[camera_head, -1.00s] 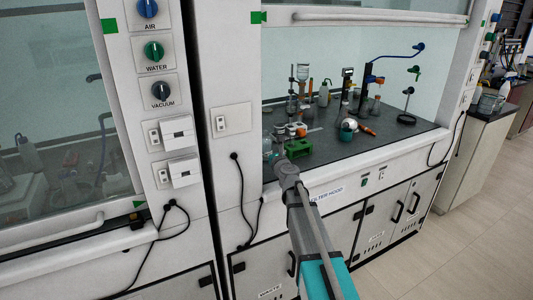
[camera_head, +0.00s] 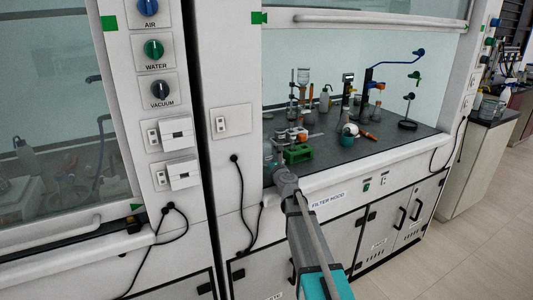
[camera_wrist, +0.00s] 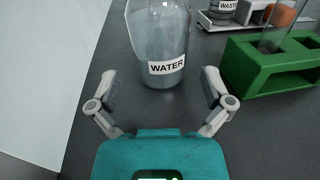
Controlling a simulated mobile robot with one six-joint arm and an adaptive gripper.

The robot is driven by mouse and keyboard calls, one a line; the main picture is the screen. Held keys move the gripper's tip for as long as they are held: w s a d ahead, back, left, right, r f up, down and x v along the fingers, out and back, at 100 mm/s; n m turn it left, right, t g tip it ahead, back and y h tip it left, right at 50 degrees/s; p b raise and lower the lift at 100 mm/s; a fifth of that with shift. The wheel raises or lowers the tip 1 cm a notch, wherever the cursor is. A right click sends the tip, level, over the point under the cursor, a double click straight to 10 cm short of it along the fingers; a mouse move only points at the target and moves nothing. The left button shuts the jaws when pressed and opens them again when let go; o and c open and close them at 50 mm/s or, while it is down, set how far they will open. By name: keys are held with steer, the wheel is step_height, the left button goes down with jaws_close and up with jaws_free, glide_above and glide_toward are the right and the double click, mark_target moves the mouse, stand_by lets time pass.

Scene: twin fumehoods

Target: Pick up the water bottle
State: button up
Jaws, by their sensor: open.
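The water bottle (camera_wrist: 158,35) is clear, with a white label reading WATER, and stands upright on the dark hood worktop in the wrist view. Its top is cut off by the picture edge. My gripper (camera_wrist: 160,88) is open and empty. Its two fingers are spread at the near side of the bottle, one to the left and one to the right, with the bottle just beyond them. In the head view my gripper (camera_head: 279,170) is at the hood's front left, largely hidden by my arm. A pale bottle shape (camera_head: 268,150) shows just beyond it.
A green rack (camera_wrist: 275,75) holding glass tubes stands close on the right. A pale wall (camera_wrist: 45,60) is on the left. Flasks and stands fill the worktop farther back.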

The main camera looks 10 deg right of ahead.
mark_target(265, 152)
steer(key=shift+w+a, duration=0.25)
steer(key=shift+w, duration=1.3)
steer(key=shift+w+a, duration=0.2)
steer(key=shift+w, duration=1.35)
steer(key=c, duration=1)
steer(key=shift+c, duration=0.2)
steer(key=shift+r, duration=0.1)
step_height(265, 152, up, 10)
steer(key=p, duration=1)
